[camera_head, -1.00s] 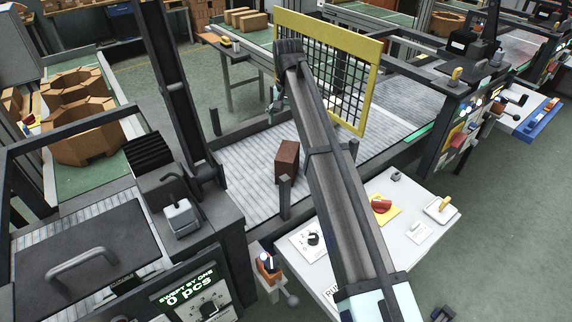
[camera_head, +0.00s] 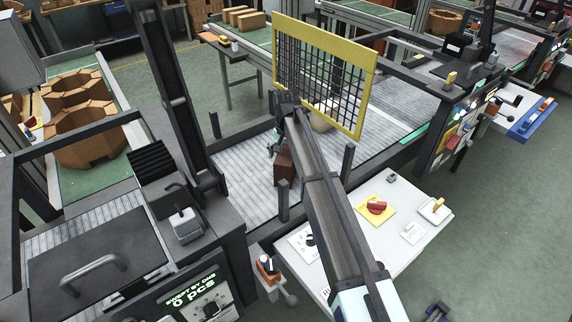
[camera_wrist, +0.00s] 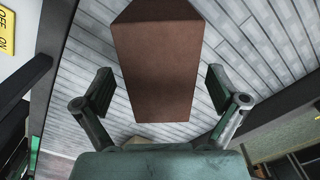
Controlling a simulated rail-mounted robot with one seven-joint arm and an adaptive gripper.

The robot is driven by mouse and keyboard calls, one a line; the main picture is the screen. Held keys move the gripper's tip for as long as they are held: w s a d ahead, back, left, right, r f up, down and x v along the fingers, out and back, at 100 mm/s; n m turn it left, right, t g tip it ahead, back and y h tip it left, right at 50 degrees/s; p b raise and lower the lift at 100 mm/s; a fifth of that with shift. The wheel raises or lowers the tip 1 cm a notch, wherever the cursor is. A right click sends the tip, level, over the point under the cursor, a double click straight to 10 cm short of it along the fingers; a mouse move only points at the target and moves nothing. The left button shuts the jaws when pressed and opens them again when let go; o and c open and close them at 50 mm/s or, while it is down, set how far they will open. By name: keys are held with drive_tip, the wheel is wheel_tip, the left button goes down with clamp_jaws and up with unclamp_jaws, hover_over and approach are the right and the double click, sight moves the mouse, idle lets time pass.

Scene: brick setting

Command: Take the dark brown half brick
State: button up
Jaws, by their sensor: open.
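The dark brown half brick (camera_head: 284,168) stands upright on the grey slatted conveyor (camera_head: 240,165), partly covered by my arm in the head view. My gripper (camera_head: 275,143) is at the brick's upper end, mostly hidden behind my arm. In the wrist view, the brick (camera_wrist: 155,70) lies across the middle of the picture, between the two spread fingers of my gripper (camera_wrist: 159,82). A gap shows on each side, and neither finger appears to touch it.
A yellow-framed mesh guard (camera_head: 372,90) stands behind my arm. A pale rounded object (camera_head: 321,118) sits on the conveyor near it. A dark post (camera_head: 283,200) stands just in front of the brick. A white control panel (camera_head: 412,215) is at the right.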

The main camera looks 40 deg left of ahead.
drive_tip(key=shift+f+p, duration=0.5)
drive_tip(key=shift+f, duration=1.1)
drive_tip(key=c, duration=1.8)
clamp_jaws()
drive_tip(key=shift+r, duration=0.2)
